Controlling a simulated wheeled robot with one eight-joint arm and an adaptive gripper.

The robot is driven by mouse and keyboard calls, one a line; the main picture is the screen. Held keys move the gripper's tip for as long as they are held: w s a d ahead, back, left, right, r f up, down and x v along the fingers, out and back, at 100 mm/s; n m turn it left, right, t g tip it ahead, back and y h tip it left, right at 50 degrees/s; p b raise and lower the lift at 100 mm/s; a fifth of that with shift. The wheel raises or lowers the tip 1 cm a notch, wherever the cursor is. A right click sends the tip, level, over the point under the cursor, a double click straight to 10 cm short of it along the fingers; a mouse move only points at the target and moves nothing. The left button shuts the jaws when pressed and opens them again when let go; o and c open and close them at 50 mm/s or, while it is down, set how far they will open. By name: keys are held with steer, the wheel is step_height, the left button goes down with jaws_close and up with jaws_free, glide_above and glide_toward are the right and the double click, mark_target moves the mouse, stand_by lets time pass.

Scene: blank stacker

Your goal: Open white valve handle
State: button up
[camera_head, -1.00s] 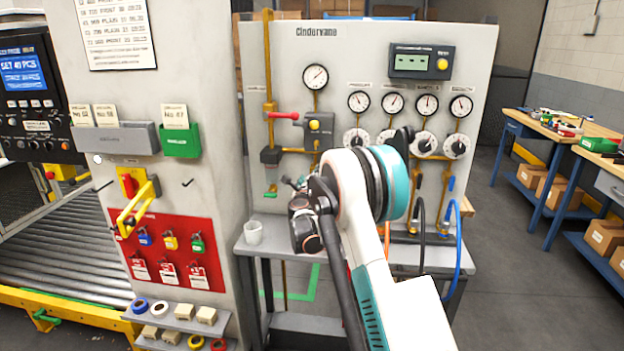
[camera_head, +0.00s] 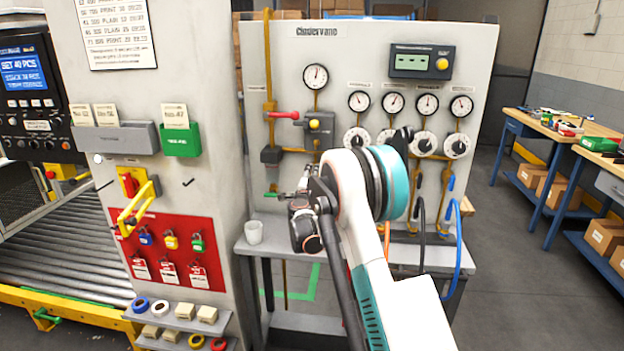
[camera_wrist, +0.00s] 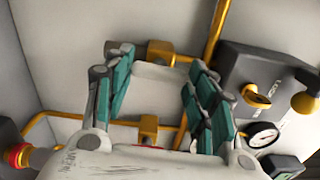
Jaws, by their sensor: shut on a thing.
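My gripper (camera_wrist: 155,100) shows in the wrist view with its teal-padded fingers closed on the sides of a pale white block, which looks like the white valve handle (camera_wrist: 160,78). Yellow pipe fittings lie just behind and below it. In the head view my gripper (camera_head: 304,182) is in front of the lower left part of the grey valve panel (camera_head: 345,45).
A red lever (camera_head: 283,115) and a large gauge (camera_head: 316,77) sit above my gripper. A green handle (camera_head: 271,195) is close at its left. A white cup (camera_head: 254,232) stands on the panel's shelf. Several dials and gauges fill the right side.

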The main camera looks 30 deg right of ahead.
steer(key=shift+n, duration=0.6)
steer(key=o, duration=1)
steer(key=shift+o, duration=0.2)
steer(key=shift+s, duration=0.1)
steer(key=v, duration=1.1)
steer(key=shift+s+a, duration=0.25)
steer(key=shift+a, duration=0.05)
